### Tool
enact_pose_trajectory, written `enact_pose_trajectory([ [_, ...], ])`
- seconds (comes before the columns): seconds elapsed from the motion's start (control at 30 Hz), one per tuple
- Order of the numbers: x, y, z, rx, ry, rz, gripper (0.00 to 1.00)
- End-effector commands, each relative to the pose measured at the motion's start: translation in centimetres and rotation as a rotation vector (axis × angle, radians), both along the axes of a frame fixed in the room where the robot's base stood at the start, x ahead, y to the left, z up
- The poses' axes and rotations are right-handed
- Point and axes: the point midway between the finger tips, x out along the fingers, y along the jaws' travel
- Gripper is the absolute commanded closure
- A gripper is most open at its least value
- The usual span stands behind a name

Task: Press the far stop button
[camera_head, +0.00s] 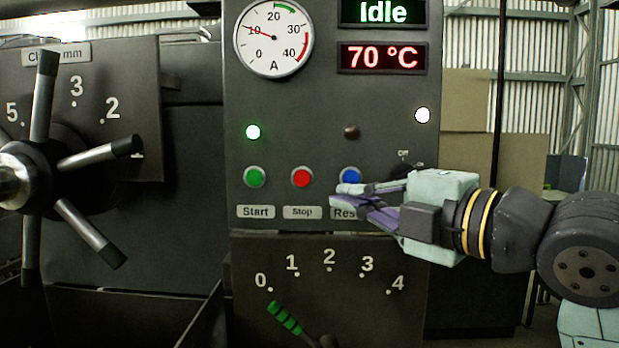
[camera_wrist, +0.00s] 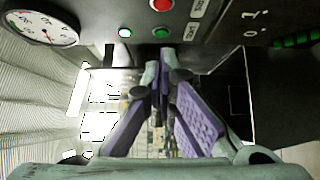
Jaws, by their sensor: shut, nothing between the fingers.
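A red stop button (camera_head: 302,177) sits on the dark control panel above a "Stop" label, between the green start button (camera_head: 255,177) and the blue button (camera_head: 350,176). It is the only stop button I see. In the wrist view the red button (camera_wrist: 161,4) is cut by the top edge, with the green button (camera_wrist: 161,33) below it. My gripper (camera_head: 342,193) is shut and empty, its fingers pointing left. In the head view its tips overlap the lower part of the blue button and its label, to the right of the red button. I cannot tell how far they are from the panel.
The panel carries a round gauge (camera_head: 274,38), an "Idle" display (camera_head: 383,12) and a "70 °C" display (camera_head: 382,57). A spoked handwheel (camera_head: 40,175) stands at the left. A green-handled lever (camera_head: 285,318) sits below the buttons. The space before the red button looks clear.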

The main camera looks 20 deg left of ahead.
Motion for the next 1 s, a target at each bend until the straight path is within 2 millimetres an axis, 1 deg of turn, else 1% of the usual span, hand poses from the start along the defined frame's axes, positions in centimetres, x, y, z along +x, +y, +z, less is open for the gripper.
enact_pose_trajectory([
  [0.2, 0.1, 0.2, 0.0, 0.003, 0.001, 0.001, 1.00],
  [0.33, 0.6, 1.1, 0.2, 0.001, 0.002, 0.002, 1.00],
  [0.47, 1.6, 3.0, 0.3, 0.001, 0.003, 0.002, 1.00],
  [0.7, 4.1, 7.6, 0.4, 0.001, 0.003, 0.003, 1.00],
  [0.8, 5.2, 9.2, 0.4, 0.003, 0.003, 0.002, 1.00],
  [0.9, 6.9, 9.4, 0.3, 0.005, 0.004, -0.001, 1.00],
  [1.0, 7.9, 9.7, 0.3, 0.004, 0.003, 0.000, 1.00],
])
